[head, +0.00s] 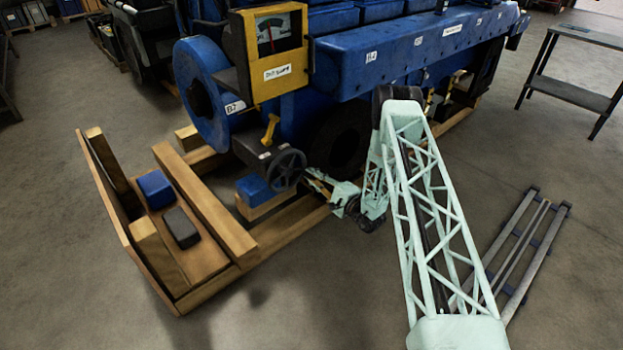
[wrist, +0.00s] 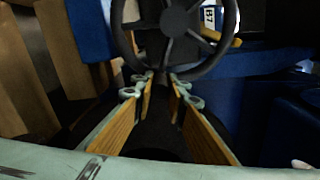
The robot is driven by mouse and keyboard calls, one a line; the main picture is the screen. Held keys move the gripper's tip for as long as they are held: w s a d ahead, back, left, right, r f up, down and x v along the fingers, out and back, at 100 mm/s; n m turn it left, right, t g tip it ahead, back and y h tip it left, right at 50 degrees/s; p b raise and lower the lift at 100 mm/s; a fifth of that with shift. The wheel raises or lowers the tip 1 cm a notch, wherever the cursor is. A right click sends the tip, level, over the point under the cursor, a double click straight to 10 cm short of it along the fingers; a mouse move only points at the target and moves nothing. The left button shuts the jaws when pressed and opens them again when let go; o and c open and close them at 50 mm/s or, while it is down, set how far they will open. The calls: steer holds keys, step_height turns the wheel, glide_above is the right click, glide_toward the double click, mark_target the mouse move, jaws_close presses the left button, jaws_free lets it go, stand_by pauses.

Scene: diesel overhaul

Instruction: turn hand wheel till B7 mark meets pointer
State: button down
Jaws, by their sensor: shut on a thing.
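The dark spoked hand wheel (head: 286,170) stands on a dark housing at the lower front of the blue engine. In the wrist view the hand wheel (wrist: 174,20) is at the top, its lower rim at my fingertips. My gripper (head: 307,177) reaches it from the right; in the wrist view my gripper (wrist: 164,77) is shut on the rim. The blue flywheel (head: 205,92) carries a white label (head: 235,107), too small to read surely. A yellow pointer-like piece (head: 270,128) stands below it, apart from the label. The wrist view shows a B7 label (wrist: 209,17) beyond the wheel.
A yellow gauge box (head: 273,52) is above the hand wheel. A wooden pallet frame (head: 205,205) at left holds a blue block (head: 155,188) and a dark block (head: 182,228). A metal rack (head: 520,250) lies on the floor at right. The front floor is clear.

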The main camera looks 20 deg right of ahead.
steer(key=shift+d+r, duration=0.25)
steer(key=shift+r, duration=0.8)
steer(key=shift+f, duration=0.15)
steer(key=c, duration=2.6)
jaws_free()
steer(key=shift+o, duration=0.2)
steer(key=v, duration=1.2)
steer(key=shift+w+a, duration=0.1)
steer(key=shift+a, duration=0.05)
